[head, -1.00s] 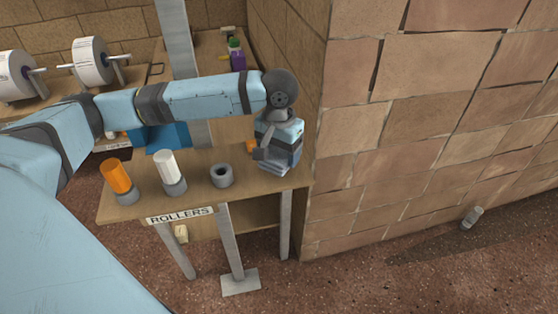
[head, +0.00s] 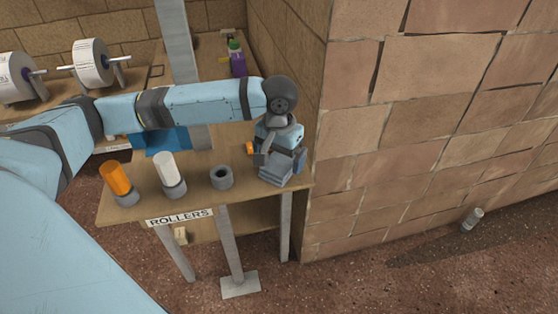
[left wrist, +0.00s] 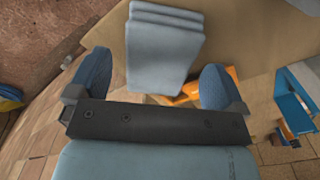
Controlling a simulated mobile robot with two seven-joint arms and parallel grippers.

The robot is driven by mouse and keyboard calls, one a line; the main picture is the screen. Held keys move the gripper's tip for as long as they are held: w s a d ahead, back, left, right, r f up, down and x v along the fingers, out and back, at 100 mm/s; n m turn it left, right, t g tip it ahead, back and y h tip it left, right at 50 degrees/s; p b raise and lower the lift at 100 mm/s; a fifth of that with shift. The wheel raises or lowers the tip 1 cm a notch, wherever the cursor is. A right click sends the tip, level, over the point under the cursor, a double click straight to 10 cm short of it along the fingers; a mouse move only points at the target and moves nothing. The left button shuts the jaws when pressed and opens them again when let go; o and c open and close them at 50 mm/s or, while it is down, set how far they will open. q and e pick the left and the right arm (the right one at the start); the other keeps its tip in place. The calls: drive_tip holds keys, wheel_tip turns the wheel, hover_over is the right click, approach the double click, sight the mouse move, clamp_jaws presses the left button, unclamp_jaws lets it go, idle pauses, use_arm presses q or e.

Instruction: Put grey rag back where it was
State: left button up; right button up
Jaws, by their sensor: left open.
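The grey rag (head: 276,174) is a folded, layered blue-grey cloth lying at the right end of the rollers table, close to the brick wall. It also shows in the left wrist view (left wrist: 165,45), between and beyond the fingertips. My left gripper (head: 281,157) is just above the rag and is open. In the left wrist view its two blue-grey fingers (left wrist: 157,80) stand wide apart on either side of the cloth. Part of the rag is hidden by the gripper in the head view. My right gripper is not in view.
On the table (head: 145,208) stand an orange roller (head: 117,178), a white roller (head: 167,168) and an empty grey holder (head: 221,176). An orange object (left wrist: 190,95) is beside the rag. The brick wall (head: 420,140) is close on the right.

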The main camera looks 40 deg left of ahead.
sight(279, 163)
use_arm(q)
wheel_tip(279, 163, up, 10)
drive_tip(key=shift+p, duration=0.45)
drive_tip(key=shift+s, duration=0.1)
